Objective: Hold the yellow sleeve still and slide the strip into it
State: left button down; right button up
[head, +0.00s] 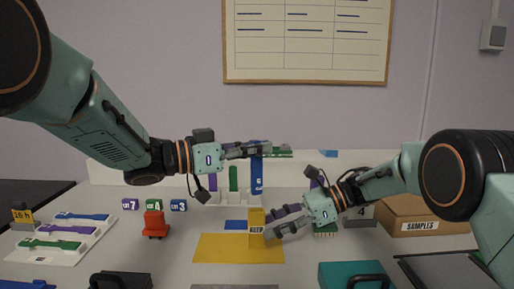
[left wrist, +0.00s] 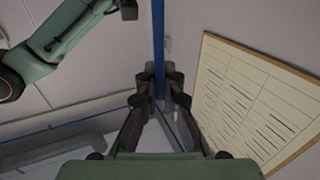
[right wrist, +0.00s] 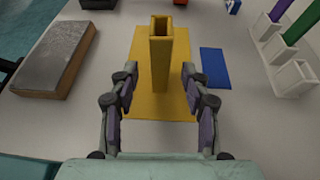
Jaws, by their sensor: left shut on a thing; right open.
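The yellow sleeve (head: 256,222), marked KEEP, stands upright on a yellow mat (head: 225,250). Its open top shows in the right wrist view (right wrist: 161,45). My right gripper (right wrist: 160,78) is open, with its fingertips on either side of the sleeve and a gap showing at both sides. My left gripper (head: 262,150) is shut on a blue strip (head: 257,176), which hangs upright. The strip also shows between the fingers in the left wrist view (left wrist: 158,45). In the head view its lower end appears above the sleeve; its distance in depth is unclear.
A white rack (right wrist: 293,78) holds a purple and a green strip; its nearest slot looks empty. A blue mat (right wrist: 215,68) lies beside the yellow one. A red object (head: 155,225), a tray of strips (head: 62,240) and a SAMPLES box (head: 420,215) stand around.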

aim_at(256, 230)
jog(key=x, duration=0.4)
jog(key=shift+a, duration=0.1)
jog(key=shift+a+f, duration=0.1)
jog(key=shift+w, duration=0.1)
jog(key=shift+c, duration=0.3)
jog(key=shift+c, duration=0.8)
grip_shut()
dwell(1.1)
